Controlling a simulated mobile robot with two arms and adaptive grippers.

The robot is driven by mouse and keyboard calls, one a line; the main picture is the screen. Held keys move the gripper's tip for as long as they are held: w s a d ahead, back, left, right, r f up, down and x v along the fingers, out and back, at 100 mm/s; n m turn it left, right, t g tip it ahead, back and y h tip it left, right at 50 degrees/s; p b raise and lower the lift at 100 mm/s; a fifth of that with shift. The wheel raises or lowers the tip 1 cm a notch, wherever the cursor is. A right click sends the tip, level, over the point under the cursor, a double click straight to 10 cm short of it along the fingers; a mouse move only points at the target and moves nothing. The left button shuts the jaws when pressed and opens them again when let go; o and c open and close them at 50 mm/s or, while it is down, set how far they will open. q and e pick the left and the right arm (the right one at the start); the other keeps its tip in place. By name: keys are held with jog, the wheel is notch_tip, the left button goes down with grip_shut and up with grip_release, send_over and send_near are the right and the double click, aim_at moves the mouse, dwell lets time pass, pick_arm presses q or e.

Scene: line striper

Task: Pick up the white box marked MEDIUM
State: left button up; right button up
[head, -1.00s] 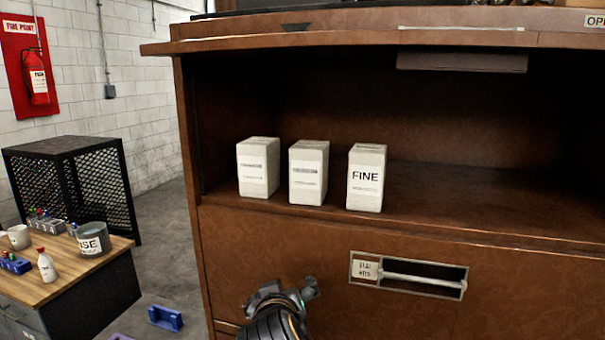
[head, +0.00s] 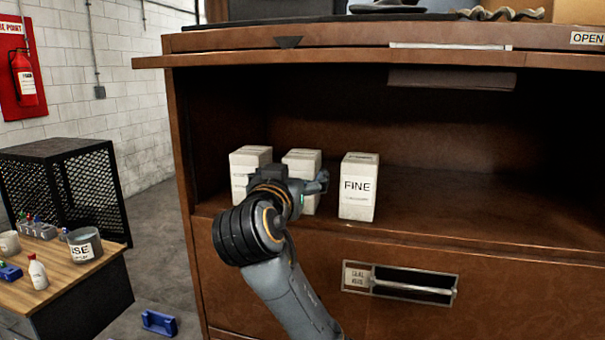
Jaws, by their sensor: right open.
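Three white boxes stand upright in a row on the open shelf of a brown cabinet. The right box (head: 358,190) reads FINE. The left box (head: 250,158) and the middle box (head: 303,163) are partly hidden behind my right gripper and wrist, and I cannot read a MEDIUM mark on either. My right gripper (head: 322,183) is open, in front of the middle box, with a fingertip showing between it and the FINE box. I cannot tell whether it touches a box. My left gripper is not in view.
The cabinet shelf (head: 450,205) is bare to the right of the boxes. Its top board (head: 350,58) overhangs them. A drawer handle (head: 410,284) sits below. At left are a wooden bench (head: 70,275) with a tin and bottle, and a black mesh cage (head: 70,185).

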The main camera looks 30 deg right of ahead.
jog(key=shift+x, duration=1.05)
jog(key=p+x, duration=0.4)
jog(key=shift+w+d, duration=0.15)
jog(key=shift+d, duration=0.1)
jog(key=shift+w+d+f, duration=0.25)
jog(key=shift+w+d, duration=0.05)
jog(key=shift+d, duration=0.1)
jog(key=shift+a, duration=0.15)
jog(key=shift+a, duration=0.1)
jog(key=c, duration=1.3)
jog(key=shift+r, duration=0.1)
